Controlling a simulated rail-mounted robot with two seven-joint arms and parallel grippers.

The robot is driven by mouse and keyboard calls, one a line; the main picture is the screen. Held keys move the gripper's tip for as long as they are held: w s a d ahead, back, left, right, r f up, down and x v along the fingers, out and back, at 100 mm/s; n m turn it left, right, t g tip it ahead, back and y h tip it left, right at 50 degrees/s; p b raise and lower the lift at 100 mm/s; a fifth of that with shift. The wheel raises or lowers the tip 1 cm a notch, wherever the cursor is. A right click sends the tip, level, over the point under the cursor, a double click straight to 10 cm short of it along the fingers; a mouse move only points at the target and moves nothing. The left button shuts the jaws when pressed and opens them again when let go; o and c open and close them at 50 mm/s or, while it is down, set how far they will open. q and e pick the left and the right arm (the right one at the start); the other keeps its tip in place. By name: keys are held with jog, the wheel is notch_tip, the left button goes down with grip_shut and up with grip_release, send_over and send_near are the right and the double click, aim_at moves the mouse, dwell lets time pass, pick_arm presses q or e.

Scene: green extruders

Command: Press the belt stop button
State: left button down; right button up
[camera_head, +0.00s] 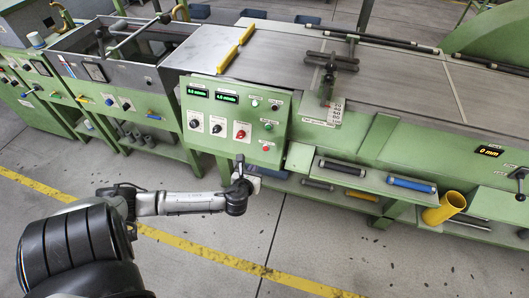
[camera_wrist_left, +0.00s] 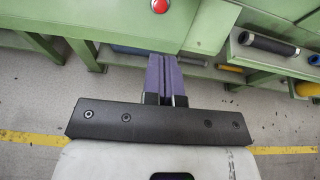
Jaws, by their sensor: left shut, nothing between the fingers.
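The green control panel (camera_head: 235,115) faces me on the machine front. A small red push button (camera_head: 265,148) sits at its lower right, below a green button (camera_head: 268,126); the labels are too small to read. In the left wrist view a red button (camera_wrist_left: 160,6) shows at the top edge, beyond the fingertips. My left gripper (camera_head: 240,160) is just below the panel's lower edge, left of and below the red button, apart from it. Its purple fingers (camera_wrist_left: 164,62) are together with nothing between them. My right gripper is not in view.
The panel also has a red rotary switch (camera_head: 241,131), black knobs (camera_head: 217,129) and two lit displays (camera_head: 227,97). Below right, a shelf holds rollers, one with a blue sleeve (camera_head: 411,184), and a yellow tube (camera_head: 444,208). The floor in front is clear, with a yellow line (camera_head: 200,254).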

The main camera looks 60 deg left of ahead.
pick_arm(q)
jog(key=shift+a, duration=0.1)
dwell(0.3)
jog(key=b, duration=0.6)
send_near(265, 148)
jog(key=x, duration=0.7)
jog(key=shift+w+f, duration=0.15)
jog(key=shift+f, duration=0.1)
jog(key=shift+a, duration=0.1)
jog(key=shift+w, duration=0.1)
